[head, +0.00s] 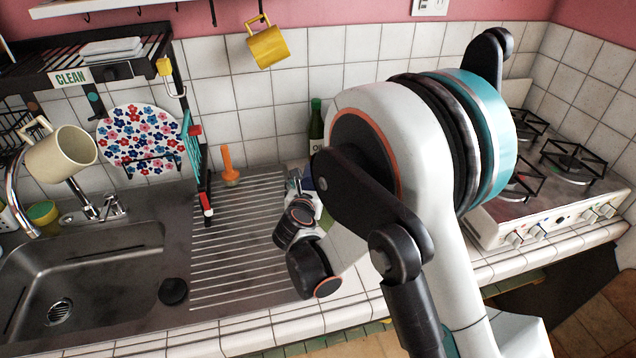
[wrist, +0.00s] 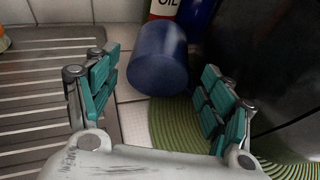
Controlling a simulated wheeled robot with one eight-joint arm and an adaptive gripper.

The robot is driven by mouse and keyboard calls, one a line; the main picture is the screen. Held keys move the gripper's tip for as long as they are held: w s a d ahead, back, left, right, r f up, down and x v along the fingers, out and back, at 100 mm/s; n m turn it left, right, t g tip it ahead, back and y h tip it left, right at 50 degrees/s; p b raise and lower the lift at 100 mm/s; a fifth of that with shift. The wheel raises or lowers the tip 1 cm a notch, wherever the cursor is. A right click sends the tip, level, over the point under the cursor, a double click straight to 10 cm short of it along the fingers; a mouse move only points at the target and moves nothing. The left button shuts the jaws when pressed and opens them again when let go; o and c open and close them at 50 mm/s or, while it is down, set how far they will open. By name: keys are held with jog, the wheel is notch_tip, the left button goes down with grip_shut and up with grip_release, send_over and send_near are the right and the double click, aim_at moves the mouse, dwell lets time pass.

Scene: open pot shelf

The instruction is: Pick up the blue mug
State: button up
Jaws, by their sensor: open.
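The blue mug (wrist: 157,58) is a dark blue rounded shape ahead of my gripper in the wrist view; no handle shows. It stands near the edge of a green ribbed round mat (wrist: 175,125), in front of an oil bottle (wrist: 164,8). My gripper (wrist: 160,72) is open, with its teal-padded fingers to the left and right of the mug and nothing held. I cannot tell whether the fingertips reach past its near side. In the head view my arm hides most of the mug and gripper.
Another blue object (wrist: 198,14) stands behind the mug to the right, and a large dark surface (wrist: 265,55) is close on the right. The ribbed drainboard (head: 238,240) and sink (head: 85,262) lie left. A yellow mug (head: 268,48) hangs above; a stove (head: 545,185) is right.

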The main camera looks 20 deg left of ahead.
aim_at(313, 181)
jog(key=shift+b+x, duration=0.85)
jog(key=shift+x, duration=2.5)
jog(key=shift+d, duration=0.1)
jog(key=shift+c, duration=0.6)
jog(key=c, duration=0.9)
